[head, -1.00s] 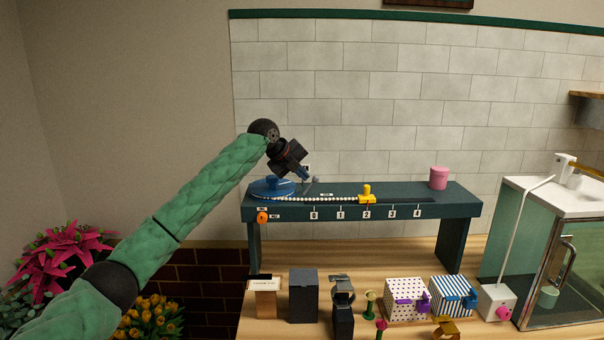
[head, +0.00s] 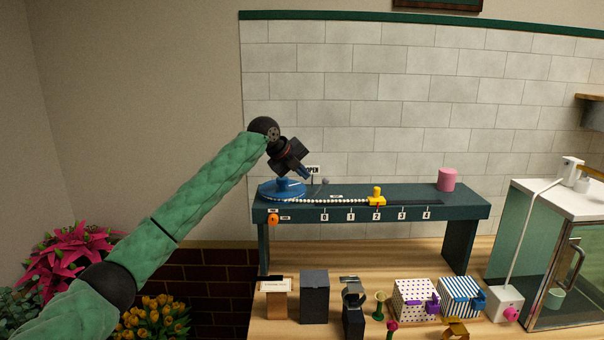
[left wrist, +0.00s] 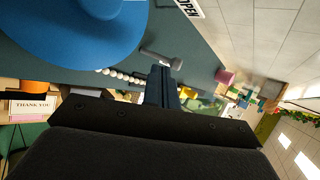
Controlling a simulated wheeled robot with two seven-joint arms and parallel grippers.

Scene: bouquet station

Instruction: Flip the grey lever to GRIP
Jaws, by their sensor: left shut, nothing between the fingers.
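The grey lever (head: 324,182) is a short stick with a rounded knob on the teal bench, right of the blue round base (head: 268,191). It leans to the right in the head view. In the left wrist view the lever (left wrist: 160,58) lies just beyond my fingertips. An OPEN sign (head: 313,169) stands behind it; no GRIP label is readable. My left gripper (head: 307,175) is shut and empty, its blue fingers pointing down, a little left of the lever knob. They also show in the left wrist view (left wrist: 162,72), and I cannot tell whether they touch the lever.
A string of white beads (head: 330,200) runs to a yellow slider (head: 377,197) on the numbered bench (head: 460,204). A pink cylinder (head: 447,179) stands at its right end. An orange knob (head: 272,219) is on its front. Boxes and small items stand below.

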